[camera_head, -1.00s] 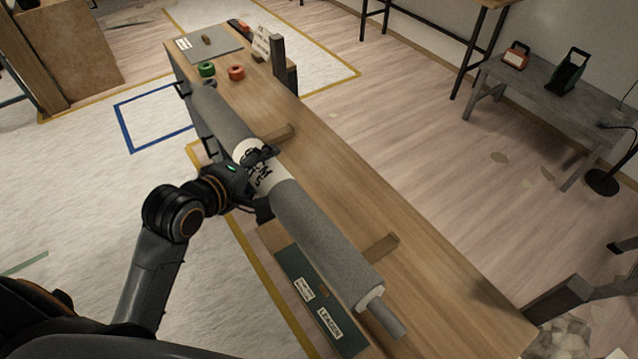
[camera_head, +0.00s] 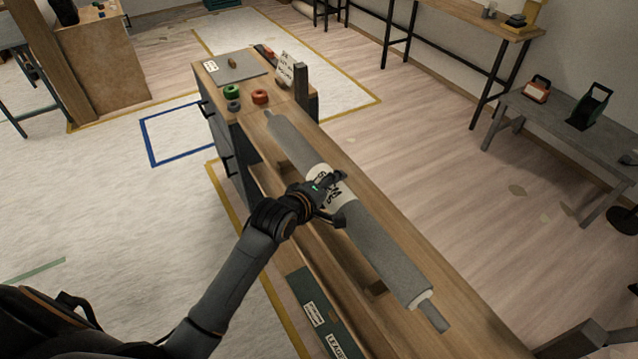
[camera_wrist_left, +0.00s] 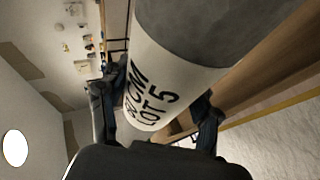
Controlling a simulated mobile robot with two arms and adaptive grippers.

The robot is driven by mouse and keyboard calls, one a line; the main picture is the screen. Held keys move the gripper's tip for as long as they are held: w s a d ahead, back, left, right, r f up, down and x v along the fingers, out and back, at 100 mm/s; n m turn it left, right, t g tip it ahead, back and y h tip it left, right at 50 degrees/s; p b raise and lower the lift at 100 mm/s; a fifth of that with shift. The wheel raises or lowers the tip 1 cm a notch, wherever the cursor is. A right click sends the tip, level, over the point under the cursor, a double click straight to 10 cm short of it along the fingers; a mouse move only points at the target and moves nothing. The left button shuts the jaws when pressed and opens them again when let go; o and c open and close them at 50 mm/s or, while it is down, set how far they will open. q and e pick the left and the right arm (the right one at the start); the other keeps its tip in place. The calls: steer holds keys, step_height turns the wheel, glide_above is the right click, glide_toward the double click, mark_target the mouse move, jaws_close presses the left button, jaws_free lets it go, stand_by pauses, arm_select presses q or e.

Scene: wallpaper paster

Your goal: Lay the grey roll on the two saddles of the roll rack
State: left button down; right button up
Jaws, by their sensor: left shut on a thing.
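The grey roll (camera_head: 378,240) lies lengthwise above the long wooden bench, with a white label band around its middle and thinner grey ends. My left gripper (camera_head: 332,198) is shut on it at the band. In the left wrist view the roll (camera_wrist_left: 215,30) passes between the two fingers (camera_wrist_left: 160,110). My right gripper is not in view.
Green (camera_head: 232,91) and red (camera_head: 261,97) tape rolls and a grey mat (camera_head: 234,68) are at the bench's far end, near a dark upright post (camera_head: 301,88). A dark green labelled board (camera_head: 318,314) is at the near left. The bench surface (camera_head: 455,345) right of the roll is clear.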

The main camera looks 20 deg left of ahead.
arm_select(q)
steer(key=shift+w+d+f, duration=0.35)
steer(key=shift+w+f, duration=0.05)
steer(key=shift+w, duration=0.2)
steer(key=shift+f+p, duration=0.4)
steer(key=shift+f, duration=1.15)
steer(key=shift+c, duration=1.6)
jaws_free()
steer(key=shift+s+f, duration=0.15)
steer(key=shift+f, duration=0.15)
steer(key=shift+s, duration=0.1)
steer(key=shift+r, duration=0.1)
steer(key=v, duration=1.2)
steer(key=shift+b, duration=0.4)
